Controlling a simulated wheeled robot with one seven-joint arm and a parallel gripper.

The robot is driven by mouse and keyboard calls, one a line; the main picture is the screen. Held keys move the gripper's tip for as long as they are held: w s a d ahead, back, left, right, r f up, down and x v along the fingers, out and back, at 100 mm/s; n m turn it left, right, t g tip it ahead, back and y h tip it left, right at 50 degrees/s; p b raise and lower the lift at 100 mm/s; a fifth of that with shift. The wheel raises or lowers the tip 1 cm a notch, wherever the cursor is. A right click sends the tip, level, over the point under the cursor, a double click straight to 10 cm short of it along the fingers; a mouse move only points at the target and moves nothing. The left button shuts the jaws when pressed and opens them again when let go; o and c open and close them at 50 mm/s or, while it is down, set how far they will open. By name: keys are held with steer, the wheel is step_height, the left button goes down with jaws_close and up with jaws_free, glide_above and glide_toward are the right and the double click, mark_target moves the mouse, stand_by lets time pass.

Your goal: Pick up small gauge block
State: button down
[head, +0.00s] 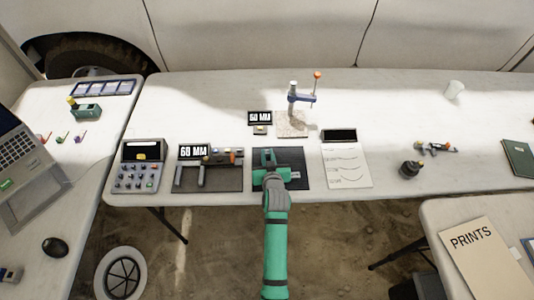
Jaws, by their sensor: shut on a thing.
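My gripper (279,170) is at the end of my green arm, over the dark mat (297,155) on the front edge of the long white table. It is shut on the small gauge block. The block is hidden by the gripper, so I cannot make out its outline or whether it touches the mat.
Left of the mat are a 60 MM display (194,151) with a measuring fixture and a grey keypad device (142,176). Behind it stands a gauge stand (302,95); right lies a paper sheet (347,166). A dark round object (411,168) sits farther right.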

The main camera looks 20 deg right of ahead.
steer(key=shift+d+r, duration=0.2)
steer(key=shift+r, duration=0.1)
steer(key=shift+s+r, duration=0.1)
steer(key=shift+r, duration=0.2)
steer(key=s+a+r, duration=0.2)
steer(key=s+r, duration=0.9)
steer(key=s, duration=0.3)
steer(key=shift+r, duration=0.4)
